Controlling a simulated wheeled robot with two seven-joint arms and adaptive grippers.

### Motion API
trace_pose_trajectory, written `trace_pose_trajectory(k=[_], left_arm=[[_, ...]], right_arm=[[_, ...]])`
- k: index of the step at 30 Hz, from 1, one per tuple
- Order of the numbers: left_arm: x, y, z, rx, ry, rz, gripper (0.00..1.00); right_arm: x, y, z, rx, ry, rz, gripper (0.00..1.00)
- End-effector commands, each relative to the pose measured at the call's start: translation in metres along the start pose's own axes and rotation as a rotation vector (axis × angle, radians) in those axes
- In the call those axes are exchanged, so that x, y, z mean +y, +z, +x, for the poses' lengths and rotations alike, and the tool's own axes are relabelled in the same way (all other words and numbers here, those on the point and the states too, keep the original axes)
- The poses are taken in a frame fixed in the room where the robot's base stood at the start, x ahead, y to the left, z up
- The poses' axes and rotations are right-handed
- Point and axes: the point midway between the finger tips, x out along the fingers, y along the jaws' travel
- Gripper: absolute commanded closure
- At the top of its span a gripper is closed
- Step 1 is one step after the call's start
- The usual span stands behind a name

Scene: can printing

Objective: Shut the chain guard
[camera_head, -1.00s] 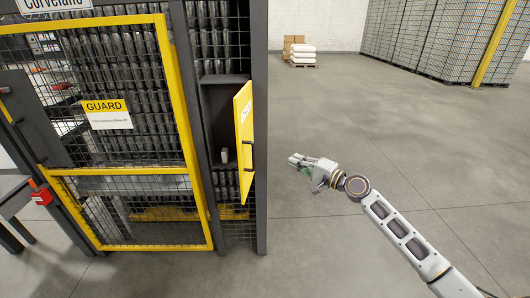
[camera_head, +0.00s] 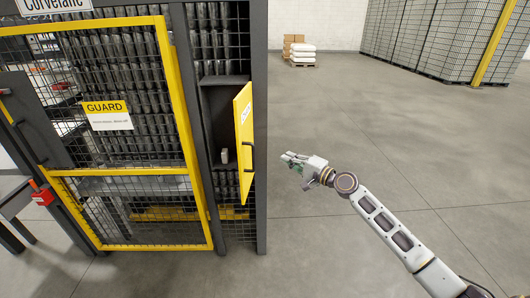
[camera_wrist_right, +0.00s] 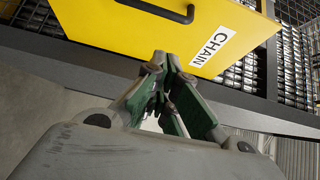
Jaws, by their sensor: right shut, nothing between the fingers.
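The chain guard is a yellow hinged door (camera_head: 243,140) on the right part of the machine. It stands open, swung outward, with a dark recess (camera_head: 222,110) showing to its left. In the right wrist view the yellow door (camera_wrist_right: 180,25) carries a white label reading CHAIN (camera_wrist_right: 212,46) and a dark handle (camera_wrist_right: 160,8). My right gripper (camera_head: 285,157) is shut and empty, to the right of the door's lower part and apart from it in the head view. In the wrist view its fingertips (camera_wrist_right: 168,58) point toward the door's edge; contact cannot be told. My left gripper is out of view.
A yellow-framed mesh gate (camera_head: 192,150) with a GUARD sign (camera_head: 106,113) stands left of the recess. A dark post (camera_head: 259,60) bounds the machine at right. Open grey floor (camera_head: 400,120) lies right, with a loaded pallet (camera_head: 300,52) far back.

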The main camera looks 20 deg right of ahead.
Motion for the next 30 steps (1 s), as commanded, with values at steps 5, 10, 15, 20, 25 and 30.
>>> trace_pose_trajectory(k=[5,10,15,20,25,30], left_arm=[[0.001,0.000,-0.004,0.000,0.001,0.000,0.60],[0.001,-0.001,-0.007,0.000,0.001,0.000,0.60],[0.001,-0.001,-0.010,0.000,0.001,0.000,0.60],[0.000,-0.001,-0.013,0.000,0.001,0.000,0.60],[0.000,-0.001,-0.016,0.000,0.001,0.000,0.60],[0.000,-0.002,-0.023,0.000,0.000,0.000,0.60]], right_arm=[[-0.002,0.000,0.013,0.000,-0.001,-0.001,1.00],[-0.002,0.000,0.025,0.000,-0.001,0.000,1.00],[-0.002,0.000,0.038,-0.001,-0.001,0.000,1.00],[-0.002,0.000,0.050,-0.001,-0.001,0.000,1.00],[-0.002,0.000,0.063,-0.001,-0.001,-0.001,1.00],[-0.003,0.008,0.075,-0.002,0.000,-0.001,1.00]])
